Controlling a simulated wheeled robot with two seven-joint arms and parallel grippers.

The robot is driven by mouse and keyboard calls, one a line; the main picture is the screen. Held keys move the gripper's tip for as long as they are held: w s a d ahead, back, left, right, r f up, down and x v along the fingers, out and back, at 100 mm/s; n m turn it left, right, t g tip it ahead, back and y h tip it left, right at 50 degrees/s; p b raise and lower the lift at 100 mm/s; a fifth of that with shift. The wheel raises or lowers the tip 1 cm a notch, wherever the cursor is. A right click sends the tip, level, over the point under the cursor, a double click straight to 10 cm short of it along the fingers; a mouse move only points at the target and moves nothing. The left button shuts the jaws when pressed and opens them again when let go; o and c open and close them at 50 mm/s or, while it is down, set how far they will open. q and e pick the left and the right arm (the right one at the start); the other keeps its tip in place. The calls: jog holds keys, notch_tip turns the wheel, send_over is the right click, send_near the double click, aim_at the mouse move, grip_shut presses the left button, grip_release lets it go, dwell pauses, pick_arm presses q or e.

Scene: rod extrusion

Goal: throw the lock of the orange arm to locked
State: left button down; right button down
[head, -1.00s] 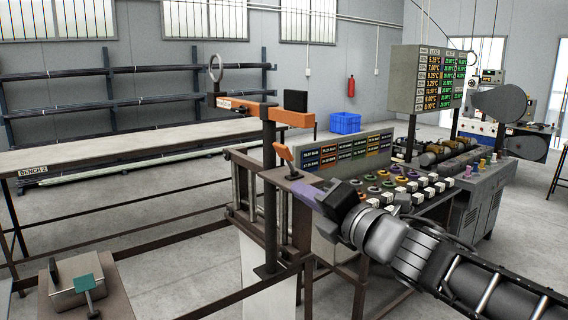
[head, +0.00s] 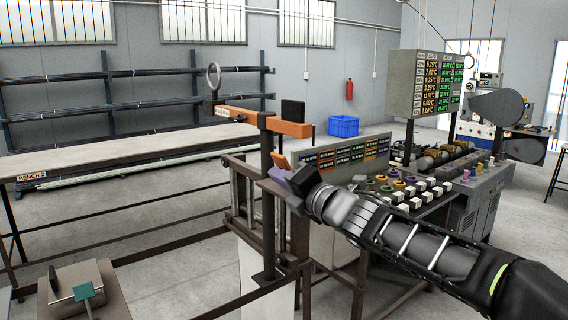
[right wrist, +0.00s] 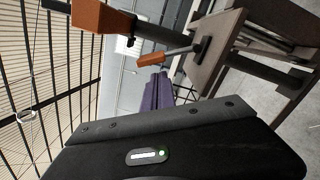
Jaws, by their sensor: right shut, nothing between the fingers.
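The orange arm (head: 240,115) is a horizontal bar on a dark upright post, with a ring at its left end and a black block at its right. In the right wrist view its orange end (right wrist: 103,17) shows at the top. Its lock appears to be the small lever with an orange handle (head: 280,160) beside the post, lower down; the handle also shows in the right wrist view (right wrist: 151,59). My right gripper (head: 278,176), with purple fingers, is shut and empty. Its tips are close to the handle; contact cannot be told. My left gripper is out of view.
A control console (head: 400,195) with coloured knobs and white buttons stands right of the post, under my right arm. A long bench (head: 110,160) lies behind at the left. A grey box with a green handle (head: 84,290) is at the lower left.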

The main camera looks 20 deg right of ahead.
jog(key=shift+w+d+r+p, duration=0.3)
jog(key=shift+w+d, duration=0.05)
jog(key=shift+d, duration=0.15)
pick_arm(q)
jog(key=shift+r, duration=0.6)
